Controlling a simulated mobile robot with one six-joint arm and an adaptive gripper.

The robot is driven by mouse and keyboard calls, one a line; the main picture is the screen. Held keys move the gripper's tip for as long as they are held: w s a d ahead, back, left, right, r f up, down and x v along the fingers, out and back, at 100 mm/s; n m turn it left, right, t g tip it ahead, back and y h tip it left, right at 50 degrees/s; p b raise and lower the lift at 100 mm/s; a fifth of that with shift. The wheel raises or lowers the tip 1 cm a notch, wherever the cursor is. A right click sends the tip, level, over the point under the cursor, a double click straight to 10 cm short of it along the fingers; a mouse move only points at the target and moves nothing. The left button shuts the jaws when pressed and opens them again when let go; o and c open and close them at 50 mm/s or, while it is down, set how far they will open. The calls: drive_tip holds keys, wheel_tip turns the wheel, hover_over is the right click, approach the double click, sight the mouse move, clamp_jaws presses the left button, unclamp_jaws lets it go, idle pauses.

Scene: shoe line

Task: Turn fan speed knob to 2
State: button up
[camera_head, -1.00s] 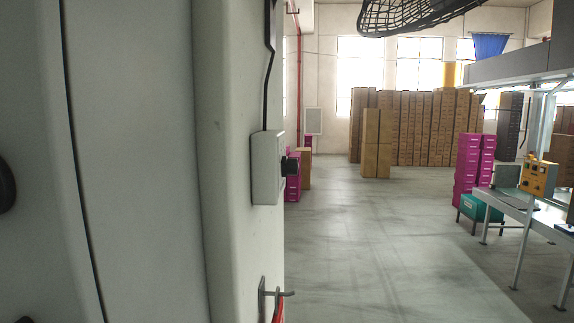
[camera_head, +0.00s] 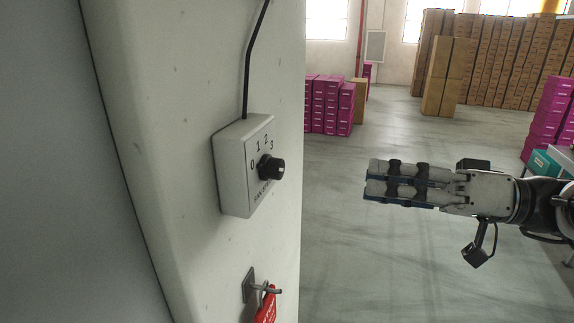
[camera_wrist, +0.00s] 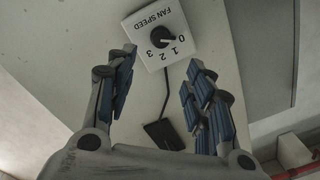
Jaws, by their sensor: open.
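The fan speed box (camera_head: 235,175) is a white box on the side of a pale column, with a black round knob (camera_head: 271,168) and the marks 0, 1, 2, 3. In the wrist view the knob (camera_wrist: 161,37) shows a light mark that seems to point toward the 0. My gripper (camera_head: 367,188) is to the right of the box in the head view, apart from it, its fingers toward the column. In the wrist view my gripper (camera_wrist: 162,60) is open and empty, with the box beyond and between its fingertips.
A black cable (camera_head: 248,70) runs up from the box. Magenta boxes (camera_head: 330,105) and brown cartons (camera_head: 448,75) stand far back. The floor between is clear.

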sight(283, 169)
drive_tip(key=p+x, duration=0.1)
drive_tip(key=x, duration=1.3)
drive_tip(key=shift+a, duration=0.2)
drive_tip(key=shift+c, duration=0.5)
drive_tip(key=c, duration=1)
